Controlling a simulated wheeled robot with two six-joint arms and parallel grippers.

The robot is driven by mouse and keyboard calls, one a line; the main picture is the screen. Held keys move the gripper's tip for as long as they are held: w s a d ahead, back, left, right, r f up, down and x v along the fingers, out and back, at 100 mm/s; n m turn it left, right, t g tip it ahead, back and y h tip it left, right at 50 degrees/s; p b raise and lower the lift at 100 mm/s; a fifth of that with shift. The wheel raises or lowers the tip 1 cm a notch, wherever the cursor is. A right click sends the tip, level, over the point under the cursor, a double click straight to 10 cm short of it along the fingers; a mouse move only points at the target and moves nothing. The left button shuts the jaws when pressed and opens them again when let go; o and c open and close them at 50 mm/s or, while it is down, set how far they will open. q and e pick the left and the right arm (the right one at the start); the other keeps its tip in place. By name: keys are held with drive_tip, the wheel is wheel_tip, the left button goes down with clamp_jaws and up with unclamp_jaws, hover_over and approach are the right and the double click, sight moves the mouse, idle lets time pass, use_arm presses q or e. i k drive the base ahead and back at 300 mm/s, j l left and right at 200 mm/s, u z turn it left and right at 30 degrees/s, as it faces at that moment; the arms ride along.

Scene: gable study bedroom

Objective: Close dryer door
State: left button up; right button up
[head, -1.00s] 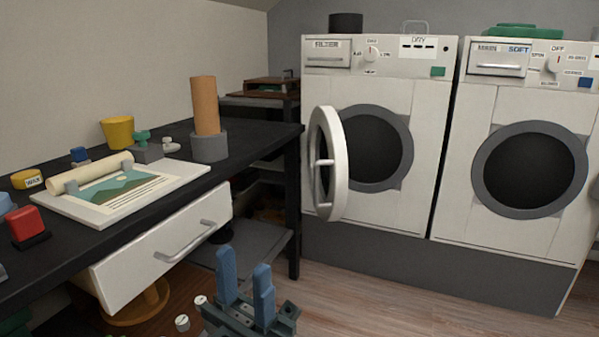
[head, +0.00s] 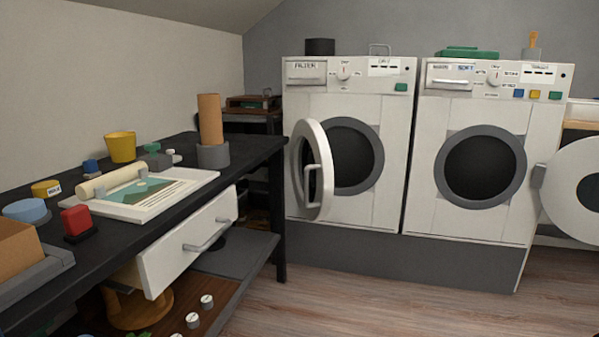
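The dryer (head: 395,130) is the left of two white machines at the back, with a filter drawer and a "DRY" label at its top. Its round white door (head: 325,143) stands open at the left of the dark drum opening (head: 352,158), swung out toward me and seen nearly edge-on. A bar handle (head: 309,183) shows on the door. Neither of my grippers is in view.
The washer (head: 430,215) stands right of the dryer, its round door (head: 562,185) open at the right. A black desk (head: 130,235) with a pulled-out white drawer (head: 170,258) fills the left. Wooden floor (head: 370,300) before the machines is clear.

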sight(313, 178)
drive_tip(key=i+l+u, duration=0.4)
drive_tip(key=l+u, duration=0.15)
drive_tip(key=i+l+u, duration=0.15)
drive_tip(key=l+u, duration=0.15)
drive_tip(key=i+l+u, duration=0.1)
drive_tip(key=l+u, duration=0.2)
drive_tip(key=l, duration=0.1)
